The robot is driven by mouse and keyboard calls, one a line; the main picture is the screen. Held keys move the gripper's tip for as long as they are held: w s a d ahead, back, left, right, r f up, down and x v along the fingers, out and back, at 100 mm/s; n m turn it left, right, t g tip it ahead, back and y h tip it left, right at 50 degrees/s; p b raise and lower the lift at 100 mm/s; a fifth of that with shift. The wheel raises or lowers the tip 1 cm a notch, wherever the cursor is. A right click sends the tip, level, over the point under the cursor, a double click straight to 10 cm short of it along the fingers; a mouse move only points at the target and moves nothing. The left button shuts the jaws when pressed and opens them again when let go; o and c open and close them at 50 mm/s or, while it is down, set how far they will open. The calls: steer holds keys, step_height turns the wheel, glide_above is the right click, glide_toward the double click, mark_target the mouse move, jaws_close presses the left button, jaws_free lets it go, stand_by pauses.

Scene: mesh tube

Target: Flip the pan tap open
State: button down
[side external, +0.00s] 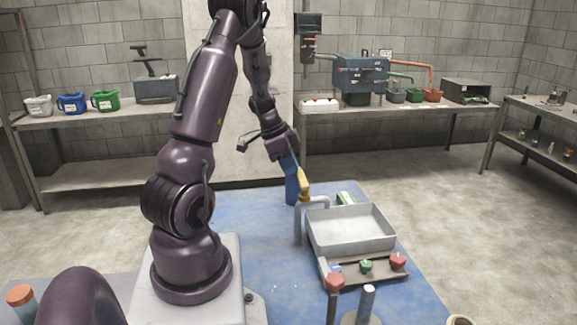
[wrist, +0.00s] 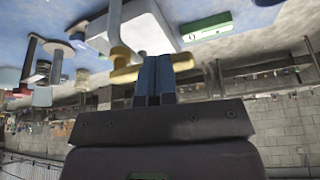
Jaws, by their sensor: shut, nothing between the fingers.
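The tap over the pan is a grey bent pipe (side external: 297,226) with a yellow handle (side external: 304,184) that stands up, slightly tilted, at its top. My gripper (side external: 297,171) is just above and left of the handle. In the wrist view, my shut blue fingers (wrist: 154,60) overlap the yellow handle (wrist: 125,73), which shows on both sides of them. I cannot tell whether they touch it. The gripper holds nothing.
The blue mat (side external: 265,240) is clear left of the pipe.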

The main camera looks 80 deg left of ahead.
steer(key=w+m, duration=0.2)
steer(key=m+h, duration=0.1)
steer(key=shift+w+a, duration=0.25)
steer(key=shift+w, duration=0.15)
steer(key=w+d+m+g+h, duration=0.2)
steer(key=w+m, duration=0.3)
steer(key=m, duration=0.5)
steer(key=shift+w+d+m+g, duration=0.2)
steer(key=shift+d+m+g, duration=0.1)
steer(key=shift+d+g, duration=0.4)
steer(key=shift+a, duration=0.1)
steer(key=s+a+r, duration=0.1)
steer(key=a+r, duration=0.6)
steer(key=r, duration=0.2)
steer(key=shift+s+a+r, duration=0.15)
steer(key=shift+s+a, duration=0.15)
steer(key=shift+s, duration=0.1)
